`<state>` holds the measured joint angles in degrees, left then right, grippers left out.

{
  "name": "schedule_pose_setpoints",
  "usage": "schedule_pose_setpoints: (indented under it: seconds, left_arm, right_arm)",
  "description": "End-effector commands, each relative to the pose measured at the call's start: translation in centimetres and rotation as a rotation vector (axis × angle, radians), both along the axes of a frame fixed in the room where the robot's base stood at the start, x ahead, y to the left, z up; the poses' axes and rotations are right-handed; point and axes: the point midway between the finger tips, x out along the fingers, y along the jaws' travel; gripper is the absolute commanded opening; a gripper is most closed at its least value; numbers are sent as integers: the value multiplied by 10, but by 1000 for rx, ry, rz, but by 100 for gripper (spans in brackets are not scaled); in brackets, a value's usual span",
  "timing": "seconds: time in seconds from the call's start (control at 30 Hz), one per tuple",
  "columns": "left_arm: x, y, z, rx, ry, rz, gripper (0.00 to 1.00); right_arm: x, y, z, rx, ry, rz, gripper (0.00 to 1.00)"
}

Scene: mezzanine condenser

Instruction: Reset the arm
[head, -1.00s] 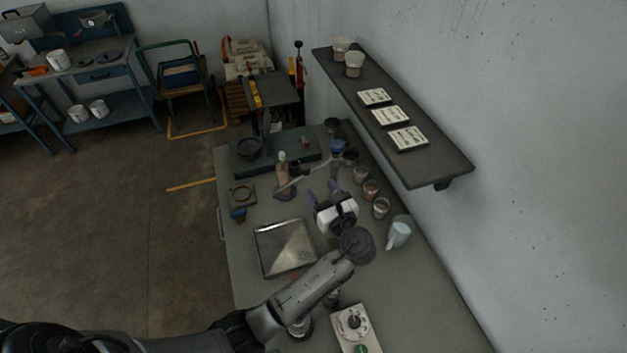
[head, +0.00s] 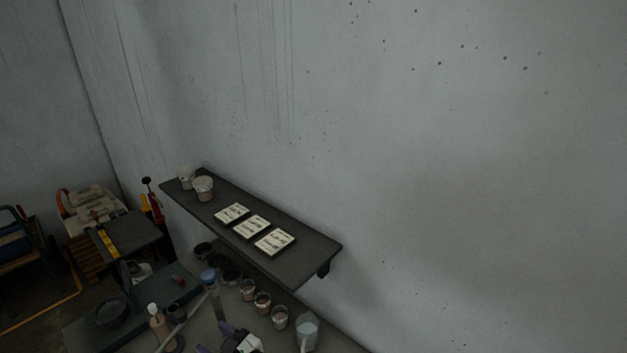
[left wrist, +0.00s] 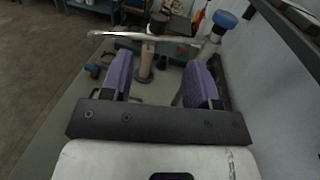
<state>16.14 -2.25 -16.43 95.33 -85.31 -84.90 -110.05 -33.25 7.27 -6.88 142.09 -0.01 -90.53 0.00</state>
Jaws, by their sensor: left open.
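My left gripper (head: 215,338) shows at the bottom edge of the head view, with purple finger pads and a white body; the rest of that arm is out of this view. In the left wrist view my left gripper (left wrist: 159,82) is open, its two purple fingers wide apart with nothing gripped. Beyond and between the fingers stands a bottle (left wrist: 147,62) with a tan body. A pale rod (left wrist: 135,35) runs across above it. A blue-capped vessel (left wrist: 222,24) is at the upper right. My right gripper is not in view.
A dark wall shelf (head: 310,252) carries cups (head: 203,189) and several pale labelled blocks (head: 251,227). Below it, several small jars (head: 262,304) and a clear pitcher (head: 308,333) stand on the bench along the wall. The upper right is bare wall.

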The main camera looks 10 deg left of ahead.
Motion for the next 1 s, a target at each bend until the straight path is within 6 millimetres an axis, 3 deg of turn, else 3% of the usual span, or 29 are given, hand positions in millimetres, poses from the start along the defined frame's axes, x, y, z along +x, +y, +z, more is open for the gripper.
schedule_pose_setpoints:
  seconds: [0.27,0.5,0.7,0.77,0.87,1.0]
  left_arm:
    - [1,0,-6,-219,-419,6,55]
    - [6,-14,-23,-794,-955,83,55]
    - [4,-39,-5,-1435,-1377,308,55]
    - [-6,-48,2,-1620,-1439,406,55]
    - [-37,-62,8,-1880,-1448,587,55]
    - [-109,-75,10,-2091,-1267,768,55]
  right_arm:
    - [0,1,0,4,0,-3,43]
    - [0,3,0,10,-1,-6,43]
    - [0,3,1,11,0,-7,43]
    - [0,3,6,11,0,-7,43]
    - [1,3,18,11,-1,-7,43]
    - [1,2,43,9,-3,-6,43]
